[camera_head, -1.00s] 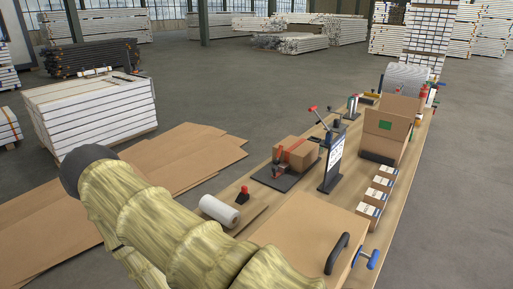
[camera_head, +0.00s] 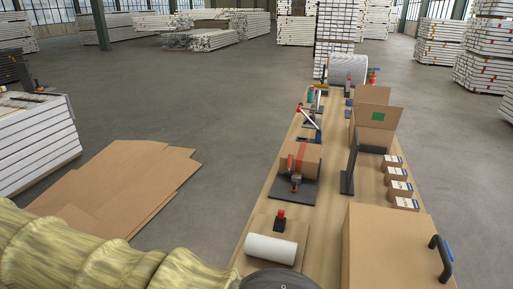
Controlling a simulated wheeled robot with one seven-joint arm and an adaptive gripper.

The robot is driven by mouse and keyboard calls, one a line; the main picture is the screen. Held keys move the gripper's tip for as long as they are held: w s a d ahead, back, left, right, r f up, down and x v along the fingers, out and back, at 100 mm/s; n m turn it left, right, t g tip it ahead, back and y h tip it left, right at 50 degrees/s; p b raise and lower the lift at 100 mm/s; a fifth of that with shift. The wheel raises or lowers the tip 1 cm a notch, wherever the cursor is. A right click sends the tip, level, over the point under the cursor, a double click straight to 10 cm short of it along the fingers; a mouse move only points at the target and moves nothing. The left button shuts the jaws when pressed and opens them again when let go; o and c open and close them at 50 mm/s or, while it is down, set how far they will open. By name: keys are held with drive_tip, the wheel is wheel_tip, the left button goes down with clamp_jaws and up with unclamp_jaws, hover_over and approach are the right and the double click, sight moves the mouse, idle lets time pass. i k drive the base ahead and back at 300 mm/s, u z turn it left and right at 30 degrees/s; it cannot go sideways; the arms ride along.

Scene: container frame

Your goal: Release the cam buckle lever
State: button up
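A cardboard box (camera_head: 302,158) with an orange-red strap over it sits on a dark base plate (camera_head: 279,194) on the long wooden bench. A small buckle (camera_head: 296,180) with red and dark metal parts is at the near side of this box; its lever position is too small to tell. My arm, in a yellowish ribbed cover, crosses the lower left, and its dark rounded end part reaches the bottom edge near the white roll. My gripper's fingers are not in view. The arm is well apart from the buckle.
On the bench (camera_head: 264,200), a white roll (camera_head: 270,249) and a red-topped item (camera_head: 280,221) lie nearer than the strapped box. A dark upright panel (camera_head: 350,165) stands right of it. A large carton (camera_head: 390,250) fills the near right. Flat cardboard sheets (camera_head: 135,185) lie on the floor left.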

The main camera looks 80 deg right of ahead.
sight(287, 172)
drive_tip(key=i, duration=0.7)
drive_tip(key=z, duration=0.95)
drive_tip(key=i, duration=1.85)
drive_tip(key=z, duration=3.3)
drive_tip(key=k, duration=0.5)
drive_tip(key=u, duration=0.65)
